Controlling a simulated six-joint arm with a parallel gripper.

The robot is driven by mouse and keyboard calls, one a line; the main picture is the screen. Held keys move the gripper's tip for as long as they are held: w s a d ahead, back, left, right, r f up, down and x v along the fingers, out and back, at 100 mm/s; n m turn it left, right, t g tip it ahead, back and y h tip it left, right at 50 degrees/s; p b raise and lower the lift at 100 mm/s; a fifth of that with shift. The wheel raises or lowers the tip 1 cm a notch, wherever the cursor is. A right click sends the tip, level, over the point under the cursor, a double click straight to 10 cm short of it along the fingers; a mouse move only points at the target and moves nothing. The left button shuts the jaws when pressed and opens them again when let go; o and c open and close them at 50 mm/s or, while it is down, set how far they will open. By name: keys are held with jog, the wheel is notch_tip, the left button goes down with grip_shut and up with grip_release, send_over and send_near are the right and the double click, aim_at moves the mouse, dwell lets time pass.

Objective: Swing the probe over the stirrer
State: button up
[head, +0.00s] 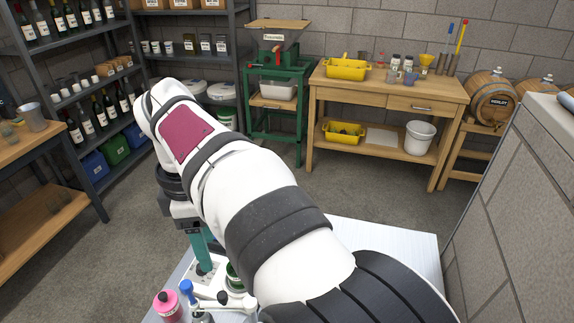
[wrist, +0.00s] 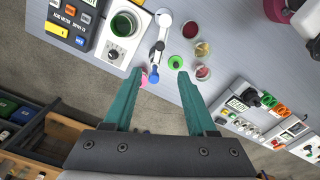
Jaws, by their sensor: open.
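In the wrist view the stirrer (wrist: 115,54), a white box with a dial, carries a beaker of green liquid (wrist: 124,24). To its right, a jointed arm runs from a white round pivot (wrist: 163,17) past a black joint to the blue-headed probe (wrist: 153,76). The probe is off to the side of the stirrer, not over the beaker. My gripper (wrist: 159,73) is open, its teal fingers apart, with the blue head between the tips in the picture; contact is unclear. In the head view the stirrer (head: 205,275), blue head (head: 186,286) and gripper (head: 203,262) are partly hidden by my arm.
An ion meter (wrist: 70,15) adjoins the stirrer. Small sample dishes (wrist: 202,48) and a green cap (wrist: 176,62) lie right of the probe. Another instrument (wrist: 265,112) is farther right. A pink bottle (head: 168,305) stands close to the blue head.

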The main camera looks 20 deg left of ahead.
aim_at(222, 295)
notch_tip(222, 295, down, 15)
jog(key=shift+d+f, duration=0.1)
grip_shut()
dwell(1.4)
